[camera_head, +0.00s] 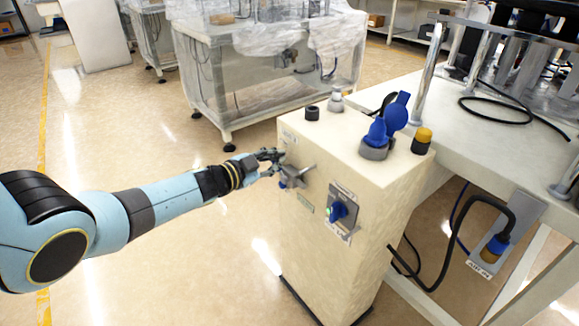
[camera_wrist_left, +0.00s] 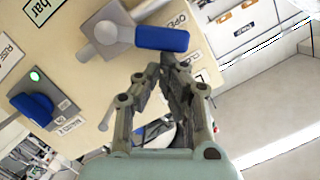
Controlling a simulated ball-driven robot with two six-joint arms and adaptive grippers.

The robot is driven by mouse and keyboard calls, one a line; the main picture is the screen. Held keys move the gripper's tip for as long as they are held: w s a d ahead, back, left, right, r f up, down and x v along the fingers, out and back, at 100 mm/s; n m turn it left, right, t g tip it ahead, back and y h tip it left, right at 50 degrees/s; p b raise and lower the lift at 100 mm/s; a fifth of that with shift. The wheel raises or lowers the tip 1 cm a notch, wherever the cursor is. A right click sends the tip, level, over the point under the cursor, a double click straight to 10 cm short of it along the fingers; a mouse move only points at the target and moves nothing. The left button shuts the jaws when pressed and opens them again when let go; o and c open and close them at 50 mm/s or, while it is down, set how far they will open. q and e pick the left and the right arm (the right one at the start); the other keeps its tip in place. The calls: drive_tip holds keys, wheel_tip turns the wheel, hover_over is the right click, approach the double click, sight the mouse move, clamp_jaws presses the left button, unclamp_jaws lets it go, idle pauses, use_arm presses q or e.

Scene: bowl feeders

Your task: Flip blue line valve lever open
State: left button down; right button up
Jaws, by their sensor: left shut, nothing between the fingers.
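The valve sits on the side of the cream cabinet. In the left wrist view it is a grey metal body (camera_wrist_left: 107,34) with a blue lever handle (camera_wrist_left: 162,38) pointing right. An OPEN label (camera_wrist_left: 178,20) is beside the handle. In the head view the valve (camera_head: 292,178) is small and partly behind my gripper. My left gripper (camera_head: 274,160) is at the cabinet's side by the valve. In the left wrist view its shut, empty fingers (camera_wrist_left: 163,66) end just below the blue handle; I cannot tell whether they touch it. My right gripper is out of view.
A blue rotary switch (camera_head: 337,211) with a green light is on the cabinet (camera_head: 330,270), right of the valve. Blue plugs (camera_head: 376,134) and a yellow-black button (camera_head: 422,141) stand on top. A bench (camera_head: 500,135) adjoins at right. The floor (camera_head: 190,265) at left is clear.

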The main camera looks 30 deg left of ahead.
use_arm(q)
drive_tip(key=shift+w+a+f+n+g, duration=0.2)
drive_tip(key=shift+a+n+g, duration=0.1)
drive_tip(key=shift+a+n, duration=0.4)
drive_tip(key=shift+w+a+f+n+h+b, duration=0.25)
drive_tip(key=shift+a+f+n+h+b, duration=0.05)
drive_tip(key=shift+a+f+n+b, duration=0.3)
drive_tip(key=shift+w+a+f+n+h+b, duration=0.25)
drive_tip(key=shift+a+f+n+b, duration=0.2)
drive_tip(key=shift+b, duration=0.25)
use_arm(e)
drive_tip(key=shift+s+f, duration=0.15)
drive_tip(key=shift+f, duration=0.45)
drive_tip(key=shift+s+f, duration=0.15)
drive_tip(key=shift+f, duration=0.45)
use_arm(q)
drive_tip(key=shift+s+r, duration=0.1)
